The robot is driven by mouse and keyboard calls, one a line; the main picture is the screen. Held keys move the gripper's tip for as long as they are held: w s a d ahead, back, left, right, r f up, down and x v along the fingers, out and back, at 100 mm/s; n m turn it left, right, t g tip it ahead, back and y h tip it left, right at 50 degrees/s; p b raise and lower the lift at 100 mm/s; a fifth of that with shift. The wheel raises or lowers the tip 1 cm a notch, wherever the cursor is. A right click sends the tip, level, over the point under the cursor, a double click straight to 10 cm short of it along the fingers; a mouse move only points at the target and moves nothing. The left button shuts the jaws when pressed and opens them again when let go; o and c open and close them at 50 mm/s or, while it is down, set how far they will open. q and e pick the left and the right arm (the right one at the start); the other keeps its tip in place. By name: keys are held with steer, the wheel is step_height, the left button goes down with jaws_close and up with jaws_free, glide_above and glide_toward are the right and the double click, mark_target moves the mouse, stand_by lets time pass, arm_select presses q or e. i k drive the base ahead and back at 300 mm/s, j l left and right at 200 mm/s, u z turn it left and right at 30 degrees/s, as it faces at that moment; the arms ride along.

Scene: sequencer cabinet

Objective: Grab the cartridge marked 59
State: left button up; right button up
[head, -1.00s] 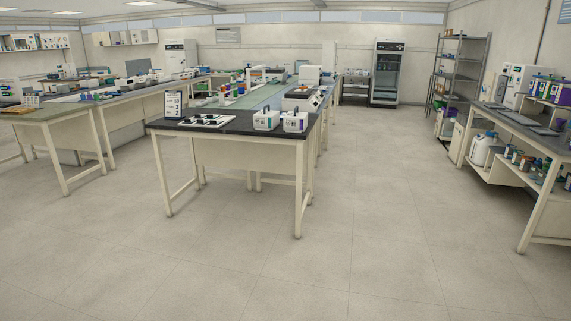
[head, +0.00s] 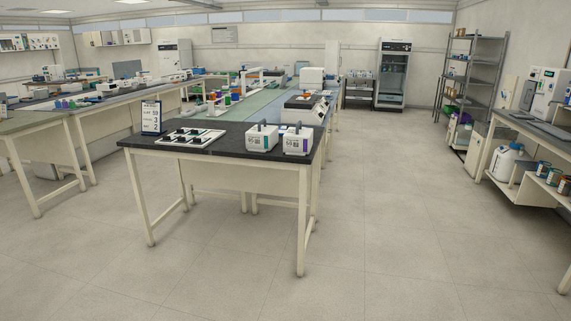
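Two white box-shaped cartridges with dark handles stand side by side at the right end of a black-topped table (head: 235,146). The left cartridge (head: 262,138) has a teal patch on its front, and the right cartridge (head: 297,140) has a purple one. Both carry small dark print that is too small to read surely, so I cannot tell which is marked 59. The table is ahead of me, some way across the floor. Neither of my grippers is in view.
A white tray with black pieces (head: 187,138) and an upright sign (head: 152,117) are on the table's left part. Benches stand left and behind. A metal shelf rack (head: 472,85) and a side bench with a white jug (head: 507,161) are at right. Floor before the table is clear.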

mark_target(297, 141)
steer(key=i, duration=2.75)
